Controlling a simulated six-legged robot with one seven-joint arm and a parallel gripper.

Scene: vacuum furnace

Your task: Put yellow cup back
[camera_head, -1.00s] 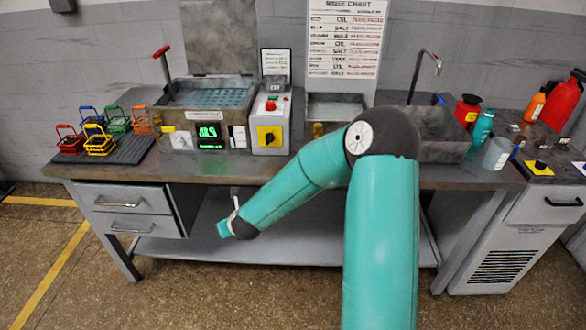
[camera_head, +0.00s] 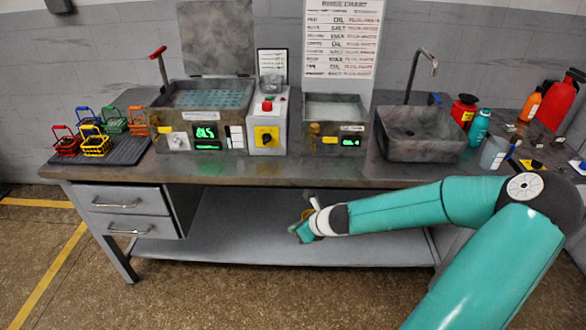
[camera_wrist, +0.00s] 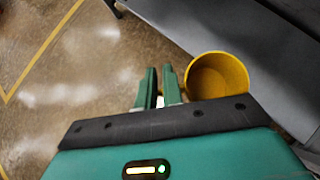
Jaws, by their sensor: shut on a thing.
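The yellow cup (camera_wrist: 217,78) shows in the wrist view just right of my gripper's green fingers (camera_wrist: 158,88), with its open mouth and hollow inside facing the camera. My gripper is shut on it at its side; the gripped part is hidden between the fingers. In the head view my gripper (camera_head: 301,229) is low in front of the bench, at the height of the lower shelf. A small yellow patch of the cup (camera_head: 308,213) shows beside it, mostly hidden by the gripper.
The bench top (camera_head: 240,168) is above my gripper. A dark mat (camera_head: 125,153) at left holds several coloured wire baskets. Two baths, a control box (camera_head: 267,125) and a sink (camera_head: 420,135) follow to the right. Bottles and a grey cup (camera_head: 493,152) stand at far right. The lower shelf (camera_head: 230,230) is empty.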

